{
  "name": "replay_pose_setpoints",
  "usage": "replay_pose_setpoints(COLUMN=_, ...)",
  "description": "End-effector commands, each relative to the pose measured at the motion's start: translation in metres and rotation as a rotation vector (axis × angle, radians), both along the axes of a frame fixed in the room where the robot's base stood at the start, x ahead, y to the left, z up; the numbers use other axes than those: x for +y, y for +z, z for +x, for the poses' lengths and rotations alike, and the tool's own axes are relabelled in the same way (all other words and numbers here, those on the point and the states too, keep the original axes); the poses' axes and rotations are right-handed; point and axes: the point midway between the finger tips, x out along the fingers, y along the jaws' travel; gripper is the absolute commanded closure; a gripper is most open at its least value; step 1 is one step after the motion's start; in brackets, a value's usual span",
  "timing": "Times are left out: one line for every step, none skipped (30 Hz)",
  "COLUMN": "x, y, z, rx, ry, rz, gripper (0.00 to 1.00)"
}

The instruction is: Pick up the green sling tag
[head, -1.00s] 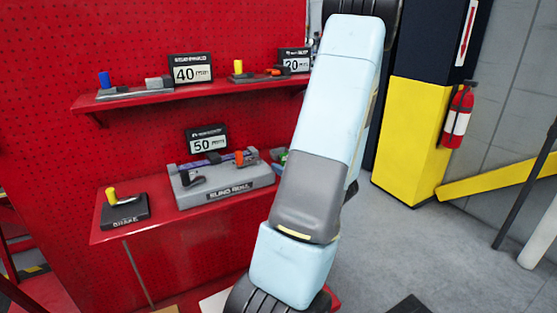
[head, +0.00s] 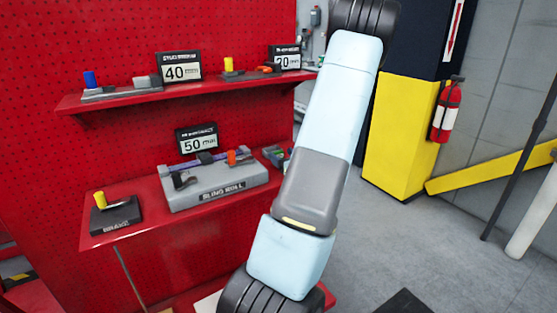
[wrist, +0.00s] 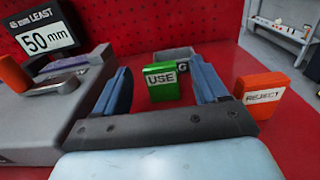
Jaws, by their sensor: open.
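The green sling tag (wrist: 163,84), marked "USE", stands on the red shelf in the wrist view, between the two blue fingers of my gripper (wrist: 164,85). The gripper is open, with a gap on each side of the tag. In the head view my arm hides most of that end of the shelf, and the fingers do not show there. Small green items (head: 275,155) show just left of my arm; I cannot tell whether the tag is among them.
An orange "REJECT" block (wrist: 263,96) stands close to the right finger. A grey fixture (wrist: 50,105) with a "50 mm" sign (wrist: 46,37) is close on the left. A grey box (wrist: 177,55) sits behind the tag. The red pegboard (head: 110,60) rises behind the shelf.

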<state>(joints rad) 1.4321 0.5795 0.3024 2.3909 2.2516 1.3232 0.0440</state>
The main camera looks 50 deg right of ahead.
Motion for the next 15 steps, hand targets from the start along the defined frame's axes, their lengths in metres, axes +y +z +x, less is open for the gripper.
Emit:
replay_pose_setpoints(x=0.0, y=0.0, z=0.002, rx=0.0, ry=0.001, rz=0.0, gripper=0.28)
replay_pose_setpoints(x=0.0, y=0.0, z=0.003, rx=0.0, ry=0.001, rz=0.0, gripper=0.28)
replay_pose_setpoints(x=-0.001, y=0.0, z=0.005, rx=0.0, ry=0.001, rz=0.0, gripper=0.28)
replay_pose_setpoints(x=-0.001, y=-0.001, z=0.007, rx=0.001, ry=0.002, rz=0.001, gripper=0.28)
replay_pose_setpoints(x=-0.002, y=-0.001, z=0.009, rx=0.0, ry=0.002, rz=0.001, gripper=0.28)
replay_pose_setpoints(x=-0.003, y=-0.001, z=0.013, rx=0.0, ry=0.002, rz=0.001, gripper=0.28)
replay_pose_setpoints(x=-0.004, y=-0.001, z=0.017, rx=-0.002, ry=0.001, rz=0.002, gripper=0.28)
replay_pose_setpoints(x=-0.005, y=-0.001, z=0.021, rx=-0.001, ry=0.001, rz=0.001, gripper=0.28)
replay_pose_setpoints(x=-0.007, y=-0.002, z=0.026, rx=0.0, ry=0.002, rz=0.001, gripper=0.28)
replay_pose_setpoints(x=-0.008, y=-0.002, z=0.03, rx=0.0, ry=0.002, rz=0.001, gripper=0.28)
replay_pose_setpoints(x=-0.009, y=-0.002, z=0.034, rx=-0.001, ry=0.003, rz=0.0, gripper=0.28)
replay_pose_setpoints(x=-0.011, y=-0.002, z=0.04, rx=-0.001, ry=0.002, rz=-0.001, gripper=0.28)
replay_pose_setpoints(x=-0.012, y=-0.002, z=0.043, rx=0.0, ry=0.001, rz=0.0, gripper=0.28)
replay_pose_setpoints(x=-0.013, y=-0.002, z=0.045, rx=0.0, ry=0.001, rz=0.0, gripper=0.28)
replay_pose_setpoints(x=-0.014, y=-0.002, z=0.048, rx=0.0, ry=0.001, rz=0.0, gripper=0.28)
